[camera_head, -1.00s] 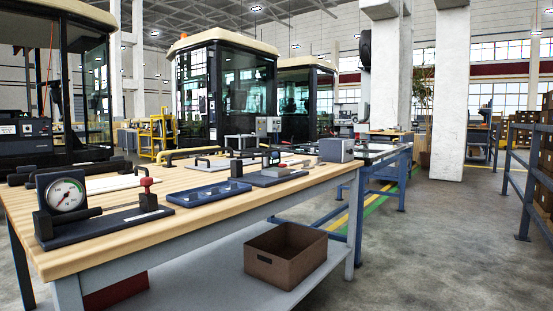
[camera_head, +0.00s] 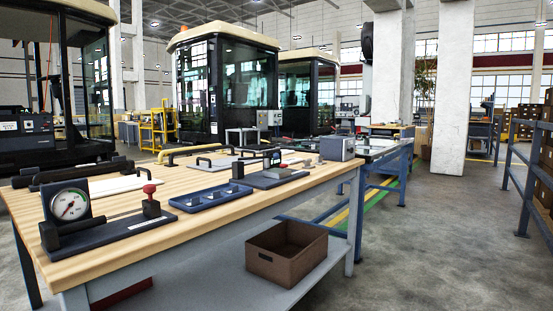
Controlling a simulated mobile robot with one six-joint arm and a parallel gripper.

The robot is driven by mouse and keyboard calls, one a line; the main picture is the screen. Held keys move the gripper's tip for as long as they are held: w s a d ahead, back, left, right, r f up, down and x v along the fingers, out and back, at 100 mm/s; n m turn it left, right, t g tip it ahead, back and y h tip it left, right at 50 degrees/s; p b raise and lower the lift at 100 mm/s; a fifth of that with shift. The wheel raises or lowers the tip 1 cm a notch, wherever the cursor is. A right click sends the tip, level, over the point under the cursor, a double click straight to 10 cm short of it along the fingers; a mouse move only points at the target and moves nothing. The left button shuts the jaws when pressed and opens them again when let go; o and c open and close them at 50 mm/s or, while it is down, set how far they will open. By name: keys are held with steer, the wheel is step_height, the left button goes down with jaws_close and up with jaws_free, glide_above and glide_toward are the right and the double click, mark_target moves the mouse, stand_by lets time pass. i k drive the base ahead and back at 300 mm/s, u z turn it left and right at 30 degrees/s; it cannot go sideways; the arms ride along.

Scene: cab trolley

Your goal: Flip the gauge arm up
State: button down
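A round dial gauge (camera_head: 70,204) with a white face and red needle stands upright in a dark housing at the near left of the wooden bench. A thick dark bar (camera_head: 80,221) lies low in front of the dial. It cannot be told for sure whether this bar is the gauge arm. Both are on a flat dark base plate (camera_head: 125,226). A red knob (camera_head: 150,188) tops a small black block (camera_head: 151,207) at the plate's right end. My gripper is not in view.
The wooden bench top (camera_head: 245,203) also carries a blue tray (camera_head: 210,197), a dark plate with a device (camera_head: 270,178), a grey box (camera_head: 336,148) and several handles. A brown bin (camera_head: 286,262) sits on the lower shelf. Open floor (camera_head: 430,250) lies right, before blue railings (camera_head: 530,180).

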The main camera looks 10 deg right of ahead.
mark_target(275, 156)
steer(key=z, duration=1.5)
steer(key=k, duration=0.1)
steer(key=u, duration=2.65)
steer(key=i, duration=0.8)
steer(key=z, duration=0.1)
